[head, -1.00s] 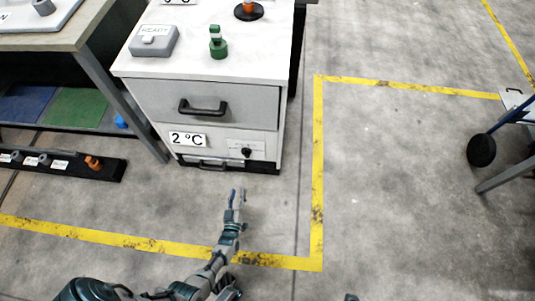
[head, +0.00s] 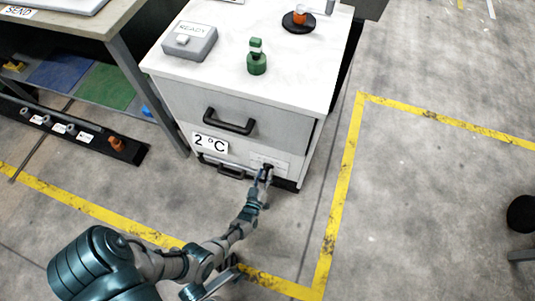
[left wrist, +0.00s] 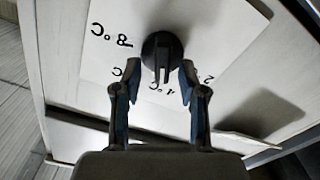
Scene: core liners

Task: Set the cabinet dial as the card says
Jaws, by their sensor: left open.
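The white cabinet (head: 190,103) carries a card reading 2 °C (head: 209,143) on its lower front. The black dial (left wrist: 163,50) sits on a white plate (left wrist: 100,40) to the card's right. In the left wrist view the plate's lettering appears upside down: 8 °C to the left, 4 °C below, and a 2 to the lower right. The dial's raised ridge points down the picture, close to the 4 °C mark. My left gripper (left wrist: 160,72) is open, its fingertips on either side of the ridge; contact cannot be told. In the head view the gripper (head: 265,176) partly covers the dial.
A drawer handle (head: 229,121) sticks out above the dial, and another handle (head: 221,168) is low on the front. A green object (head: 256,60) and a READY box (head: 190,41) stand on the cabinet top. A workbench (head: 90,22) is at left.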

